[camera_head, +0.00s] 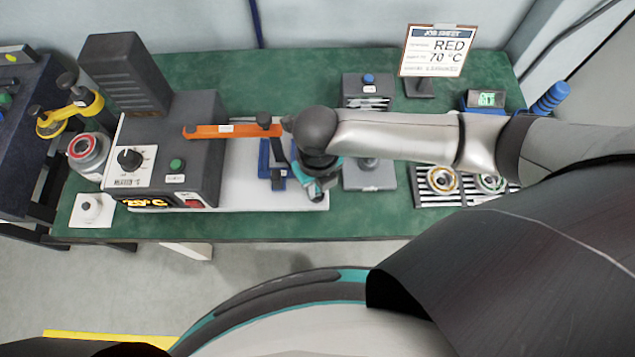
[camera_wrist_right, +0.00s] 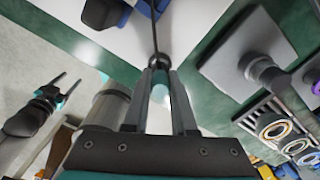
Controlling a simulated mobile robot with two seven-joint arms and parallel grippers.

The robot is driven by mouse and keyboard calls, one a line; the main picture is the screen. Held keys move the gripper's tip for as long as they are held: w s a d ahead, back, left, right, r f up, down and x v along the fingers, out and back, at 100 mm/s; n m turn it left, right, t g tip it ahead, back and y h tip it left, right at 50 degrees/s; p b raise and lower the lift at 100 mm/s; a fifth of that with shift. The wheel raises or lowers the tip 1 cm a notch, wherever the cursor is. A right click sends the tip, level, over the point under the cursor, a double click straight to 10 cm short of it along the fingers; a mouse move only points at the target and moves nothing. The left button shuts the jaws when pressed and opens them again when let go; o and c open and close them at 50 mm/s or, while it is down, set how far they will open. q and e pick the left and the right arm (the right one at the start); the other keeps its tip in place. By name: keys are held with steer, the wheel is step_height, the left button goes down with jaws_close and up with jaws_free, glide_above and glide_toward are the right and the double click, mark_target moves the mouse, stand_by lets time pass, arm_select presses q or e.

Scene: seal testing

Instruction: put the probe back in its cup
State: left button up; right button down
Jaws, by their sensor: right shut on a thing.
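My right gripper (camera_head: 317,190) is over the front of the table, at the right end of the white base plate. In the right wrist view its fingers (camera_wrist_right: 160,88) are shut on the probe (camera_wrist_right: 155,62), which shows a dark round part and a thin dark rod or cable running up the picture. The probe is mostly hidden by my gripper in the head view. A small white block with a round top (camera_head: 91,207) stands at the table's front left; I cannot tell whether it is the cup. My left gripper (camera_wrist_right: 60,88) shows in the right wrist view, fingers apart and empty.
A dark heater unit (camera_head: 165,150) with an orange arm (camera_head: 232,130) stands to the left. A grey stand (camera_head: 370,180) is close right of my gripper. A slotted rack with rings (camera_head: 441,180) lies further right. The job sheet (camera_head: 437,52) stands behind.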

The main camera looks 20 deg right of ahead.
steer(key=shift+f, duration=0.6)
stand_by(0.3)
steer(key=c, duration=0.6)
jaws_free()
steer(key=shift+c, duration=0.2)
step_height(320, 180, up, 8)
steer(key=p, duration=0.8)
steer(key=shift+r, duration=0.1)
steer(key=shift+s, duration=0.15)
